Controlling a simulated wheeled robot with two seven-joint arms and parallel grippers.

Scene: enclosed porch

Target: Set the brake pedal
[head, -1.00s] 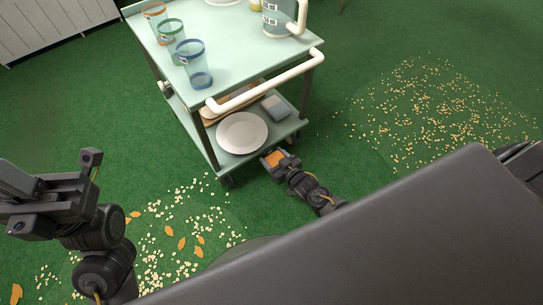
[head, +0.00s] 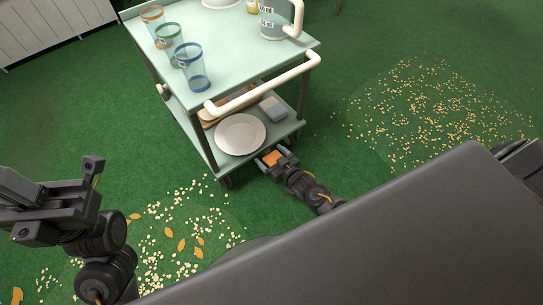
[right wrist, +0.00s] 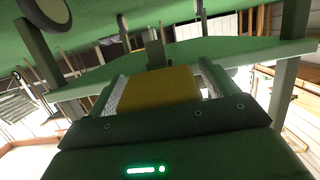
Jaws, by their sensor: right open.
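The cart's orange brake pedal (head: 271,158) sticks out low at the cart's near side, just below the bottom shelf. My right gripper (head: 268,161) is open at the pedal, low over the floor. In the right wrist view the pedal (right wrist: 160,92) shows as a yellow-orange block between the two spread fingers (right wrist: 158,93); I cannot tell whether they touch it. The pale green cart (head: 240,62) stands upright in front of me. My left arm is at the far left; its gripper (head: 20,208) is turned so that its jaw gap is unclear.
Several tinted cups (head: 188,66) and a jug (head: 275,20) stand on the cart's top. A plate (head: 240,134) and a grey box (head: 272,108) are on its lower shelf. A cream handle (head: 265,86) juts toward me. Pale flecks lie on the green floor.

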